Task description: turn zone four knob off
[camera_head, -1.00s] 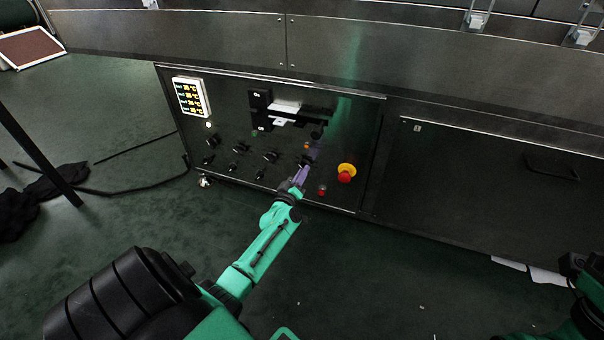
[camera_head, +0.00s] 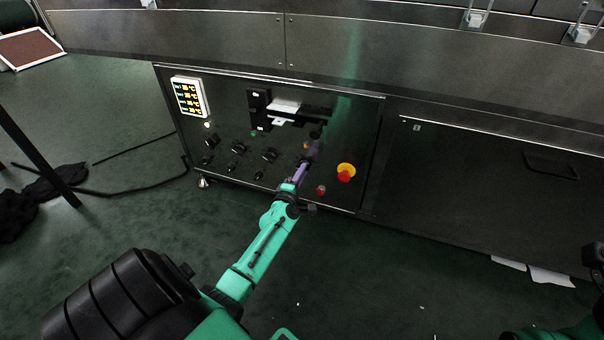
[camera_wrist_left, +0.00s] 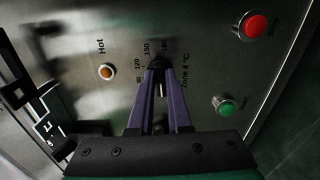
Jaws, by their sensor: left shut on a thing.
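The zone four knob (camera_wrist_left: 158,63) is a small dark knob on the metal control panel, beside a printed "Zone 4 °C" label and a scale with 120, 150 and 180. My left gripper (camera_wrist_left: 159,74) has its purple fingers closed together at the knob, with the tips on it and covering much of it. Its exact pointer setting is hidden. In the head view my left gripper (camera_head: 310,155) reaches the lower right part of the panel and hides the knob there. My right gripper does not show clearly; only dark and green parts of my right arm are at the right edge.
The wrist view shows a green button (camera_wrist_left: 224,105), a red button (camera_wrist_left: 255,26) and an orange "Hot" lamp (camera_wrist_left: 107,72). Other black knobs (camera_head: 269,155) are left.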

